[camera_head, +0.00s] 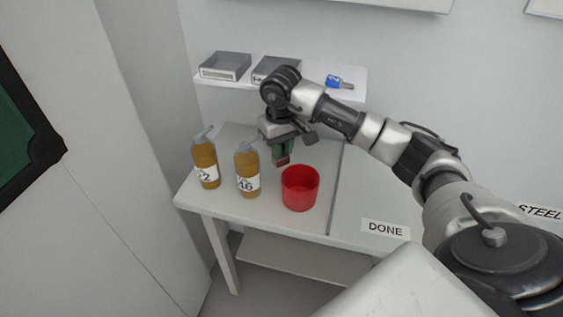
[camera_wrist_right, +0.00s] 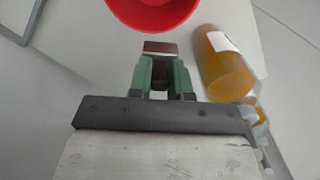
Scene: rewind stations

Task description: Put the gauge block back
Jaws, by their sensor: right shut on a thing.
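My right gripper (camera_head: 281,153) is above the table, just behind and left of the red cup, with its green fingers pointing down. It is shut on a small dark red-brown block (camera_head: 282,162), which I take to be the gauge block. In the right wrist view the block (camera_wrist_right: 160,47) shows between the tips of the gripper's green fingers (camera_wrist_right: 161,70). The block looks clear of the red cup (camera_head: 300,188). The cup's rim also shows at the top of the wrist view (camera_wrist_right: 152,14). My left gripper is not in view.
Two amber bottles (camera_head: 205,164) (camera_head: 247,172) stand on the table left of the cup. A wall shelf (camera_head: 310,87) holds two grey boxes (camera_head: 225,66) (camera_head: 272,69) and a blue item (camera_head: 335,81). The panel above the DONE label (camera_head: 385,230) looks clear.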

